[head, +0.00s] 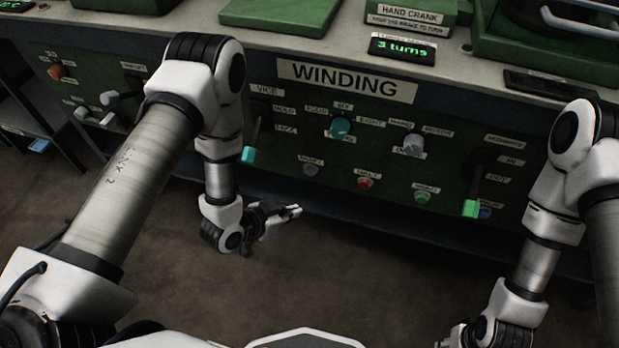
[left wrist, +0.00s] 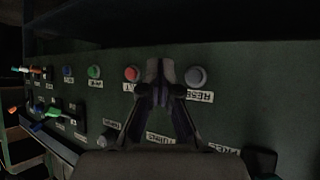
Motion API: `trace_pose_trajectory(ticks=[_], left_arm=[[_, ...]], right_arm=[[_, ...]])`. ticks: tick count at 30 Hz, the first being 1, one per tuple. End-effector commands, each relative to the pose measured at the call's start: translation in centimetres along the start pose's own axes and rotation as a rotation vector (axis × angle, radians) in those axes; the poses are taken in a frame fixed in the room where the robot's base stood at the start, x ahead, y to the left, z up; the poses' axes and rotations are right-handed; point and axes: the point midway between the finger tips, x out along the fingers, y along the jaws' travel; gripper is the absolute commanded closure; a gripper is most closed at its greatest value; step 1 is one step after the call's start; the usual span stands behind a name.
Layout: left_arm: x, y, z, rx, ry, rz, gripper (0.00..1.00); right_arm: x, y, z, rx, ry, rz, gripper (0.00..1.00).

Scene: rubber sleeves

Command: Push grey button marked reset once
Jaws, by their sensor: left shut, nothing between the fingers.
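The grey button (head: 310,169) sits in the lower row of the green WINDING panel, below a small label that is hard to read here. In the left wrist view the grey button (left wrist: 196,76) shows just right of my fingertips, with an upside-down label beginning RESE. My left gripper (head: 295,211) is shut and empty, below and in front of the grey button in the head view. Its closed fingertips (left wrist: 160,70) lie between the grey and red buttons in the wrist view; I cannot tell the gap to the panel. My right gripper (head: 445,343) is mostly cut off at the bottom edge.
A red button (head: 365,183), a green button (head: 421,197) and a blue button (head: 485,213) continue the row to the right. A teal knob (head: 340,127) and a grey knob (head: 413,143) sit above. Levers with a teal handle (head: 248,155) and a green handle (head: 470,208) stick out.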

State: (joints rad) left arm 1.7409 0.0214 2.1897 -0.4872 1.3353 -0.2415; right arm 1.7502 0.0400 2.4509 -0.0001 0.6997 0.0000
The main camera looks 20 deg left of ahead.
Motion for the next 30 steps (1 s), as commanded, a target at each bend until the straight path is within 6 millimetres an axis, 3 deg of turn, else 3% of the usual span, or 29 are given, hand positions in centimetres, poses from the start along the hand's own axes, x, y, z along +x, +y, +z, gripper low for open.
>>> trace_pose_trajectory(ticks=[11, 30], left_arm=[[0.5, -0.4, -0.4, 0.001, 0.000, -0.001, 1.00], [5.9, -4.4, -4.4, 0.000, 0.000, 0.000, 1.00]], right_arm=[[0.1, 0.0, -0.1, 0.000, 0.001, 0.000, 0.60], [1.7, 0.0, 0.0, 0.000, 0.001, 0.000, 0.60]])
